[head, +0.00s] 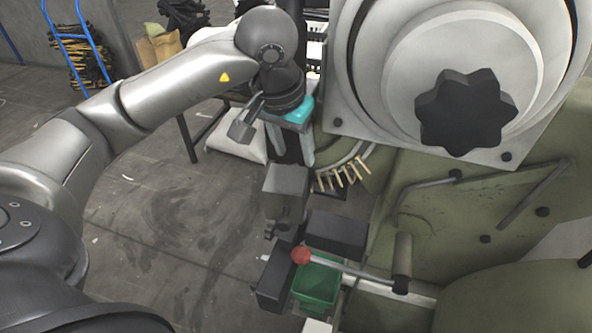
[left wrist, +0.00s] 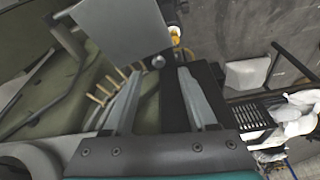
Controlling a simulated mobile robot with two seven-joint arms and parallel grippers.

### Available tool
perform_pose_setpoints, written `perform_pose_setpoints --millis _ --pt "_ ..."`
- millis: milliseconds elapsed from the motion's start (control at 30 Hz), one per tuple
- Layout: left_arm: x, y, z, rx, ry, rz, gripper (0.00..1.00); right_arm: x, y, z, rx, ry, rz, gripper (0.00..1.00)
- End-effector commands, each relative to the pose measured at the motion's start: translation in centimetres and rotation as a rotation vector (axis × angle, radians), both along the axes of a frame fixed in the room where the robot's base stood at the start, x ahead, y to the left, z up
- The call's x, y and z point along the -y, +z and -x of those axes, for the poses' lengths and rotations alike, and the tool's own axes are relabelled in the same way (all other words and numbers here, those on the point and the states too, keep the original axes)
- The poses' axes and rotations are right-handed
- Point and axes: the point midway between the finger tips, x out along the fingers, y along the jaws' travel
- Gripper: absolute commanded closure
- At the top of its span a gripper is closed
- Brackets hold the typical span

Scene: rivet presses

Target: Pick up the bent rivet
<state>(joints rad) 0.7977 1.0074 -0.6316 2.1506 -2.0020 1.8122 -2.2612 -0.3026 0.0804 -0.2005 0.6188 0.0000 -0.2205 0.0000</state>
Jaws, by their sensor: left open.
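My left gripper (head: 294,158) hangs with its fingers pointing down, just above a grey block (head: 285,192) on the press. In the left wrist view the gripper (left wrist: 160,76) is open, with its two fingers apart and nothing seen held between them. Several tan rivet-like pegs (head: 345,175) hang in a row from curved rails, right of the gripper; they also show left of the fingers in the left wrist view (left wrist: 104,90). I cannot make out which rivet is bent. A small orange-yellow item (left wrist: 176,38) shows beyond the fingertips, too small to identify. My right gripper is not seen.
The large press (head: 440,70) with a black star knob fills the right side. A red-balled lever (head: 301,255) crosses over a green bin (head: 316,283), beside dark bins (head: 335,233). The floor at left is open; a blue hand truck (head: 92,40) stands behind.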

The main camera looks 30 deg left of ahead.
Motion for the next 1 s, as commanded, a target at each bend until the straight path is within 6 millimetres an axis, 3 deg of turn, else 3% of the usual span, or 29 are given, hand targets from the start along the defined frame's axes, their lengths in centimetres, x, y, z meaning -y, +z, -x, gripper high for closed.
perform_pose_setpoints --millis 333,667,1000 --pt "0.2 -3.9 -0.1 -0.003 0.000 0.002 0.42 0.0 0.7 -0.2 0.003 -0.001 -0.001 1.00" --pt "0.1 -4.4 -0.3 0.000 -0.001 0.000 0.43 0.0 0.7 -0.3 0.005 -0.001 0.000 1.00" --pt "0.1 -4.4 -0.3 0.000 0.000 0.000 0.82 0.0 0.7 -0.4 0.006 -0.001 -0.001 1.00"
